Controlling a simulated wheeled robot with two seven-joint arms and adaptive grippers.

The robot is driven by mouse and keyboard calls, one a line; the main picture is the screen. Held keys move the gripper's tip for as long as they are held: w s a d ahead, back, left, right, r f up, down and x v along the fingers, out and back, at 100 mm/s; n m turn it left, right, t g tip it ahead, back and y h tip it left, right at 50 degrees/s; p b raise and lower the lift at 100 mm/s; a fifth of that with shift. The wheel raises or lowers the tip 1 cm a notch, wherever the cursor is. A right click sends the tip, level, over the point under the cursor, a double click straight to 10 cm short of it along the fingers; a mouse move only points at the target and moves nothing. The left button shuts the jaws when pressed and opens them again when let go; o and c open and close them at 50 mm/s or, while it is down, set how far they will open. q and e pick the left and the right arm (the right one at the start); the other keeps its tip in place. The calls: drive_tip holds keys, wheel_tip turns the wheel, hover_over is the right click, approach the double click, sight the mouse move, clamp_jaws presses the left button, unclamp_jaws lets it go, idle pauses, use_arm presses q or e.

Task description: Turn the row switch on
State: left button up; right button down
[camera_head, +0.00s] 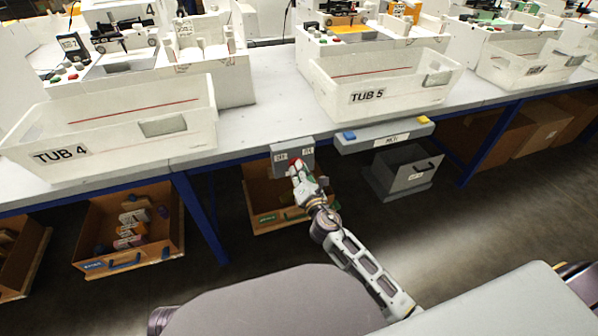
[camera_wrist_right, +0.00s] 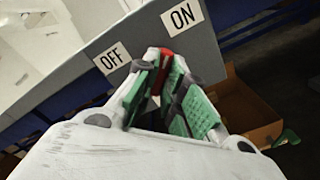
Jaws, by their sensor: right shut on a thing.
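The row switch is a grey box (camera_head: 292,148) on the front edge of the bench, with white OFF and ON labels. In the right wrist view, the OFF label (camera_wrist_right: 112,58) is on the left and the ON label (camera_wrist_right: 182,16) is on the right of the grey switch face (camera_wrist_right: 145,35). My right gripper (camera_head: 297,167) is at the front of the box. Its green-padded fingers (camera_wrist_right: 160,75) are shut on the red switch handle (camera_wrist_right: 165,57), which sits between and below the labels. The fingers hide most of the handle. My left gripper is not in view.
White tubs, TUB 4 (camera_head: 190,125) and TUB 5 (camera_head: 345,112), stand on the bench above. A grey ledge with blue and yellow buttons (camera_head: 365,144) is right of the switch. Brown crates (camera_head: 265,218) and a grey bin (camera_head: 405,185) sit below. The floor in front is clear.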

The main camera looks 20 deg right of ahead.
drive_tip(key=c, duration=1.5)
unclamp_jaws()
drive_tip(key=s, duration=1.2)
drive_tip(key=shift+d, duration=0.2)
